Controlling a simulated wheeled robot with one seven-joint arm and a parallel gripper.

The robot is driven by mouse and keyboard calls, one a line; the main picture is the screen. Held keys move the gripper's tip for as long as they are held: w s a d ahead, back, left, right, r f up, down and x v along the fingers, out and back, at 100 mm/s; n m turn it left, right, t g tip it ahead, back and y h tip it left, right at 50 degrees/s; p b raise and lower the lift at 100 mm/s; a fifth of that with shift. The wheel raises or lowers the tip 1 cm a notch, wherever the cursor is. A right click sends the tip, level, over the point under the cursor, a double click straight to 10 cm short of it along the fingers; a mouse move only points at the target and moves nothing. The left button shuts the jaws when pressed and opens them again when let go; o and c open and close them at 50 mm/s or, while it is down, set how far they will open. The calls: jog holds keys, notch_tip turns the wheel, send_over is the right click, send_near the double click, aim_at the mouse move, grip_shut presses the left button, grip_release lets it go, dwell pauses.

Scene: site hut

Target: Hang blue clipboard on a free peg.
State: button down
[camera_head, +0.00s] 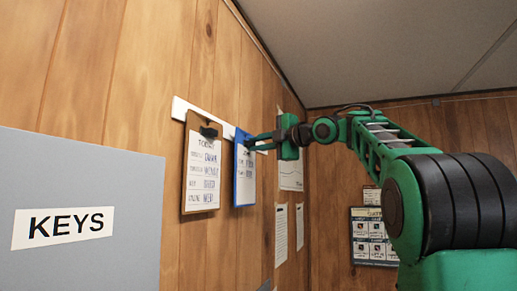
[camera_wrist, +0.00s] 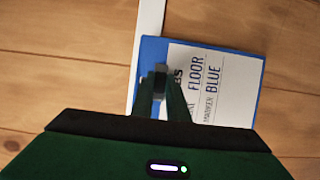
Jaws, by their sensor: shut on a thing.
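The blue clipboard (camera_head: 244,190) holds a white sheet and hangs upright, close against the wood wall at the white peg rail (camera_head: 181,107). In the wrist view the blue clipboard (camera_wrist: 151,52) shows the words "FLOOR" and "BLUE", and its top lies beside the white rail (camera_wrist: 147,32). My gripper (camera_head: 252,142) is shut on the top of the blue clipboard; the fingers also show in the wrist view (camera_wrist: 160,88). A brown clipboard (camera_head: 187,195) hangs on the rail just left of the blue one. I cannot tell whether the blue clipboard sits on a peg.
A grey box marked "KEYS" (camera_head: 98,180) fills the lower left. Paper sheets (camera_head: 281,236) are on the wall right of the clipboards. A poster (camera_head: 372,238) is on the far wall. The wall below the clipboards is clear.

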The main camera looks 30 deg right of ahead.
jog(key=shift+w+a, duration=0.65)
jog(key=shift+w, duration=0.15)
jog(key=shift+s+d+f, duration=0.1)
jog(key=shift+d+f, duration=0.05)
jog(key=shift+d, duration=0.05)
dwell(0.6)
dwell(0.3)
jog(key=c, duration=1.6)
grip_release()
jog(key=shift+c, duration=0.2)
jog(key=shift+s, duration=0.15)
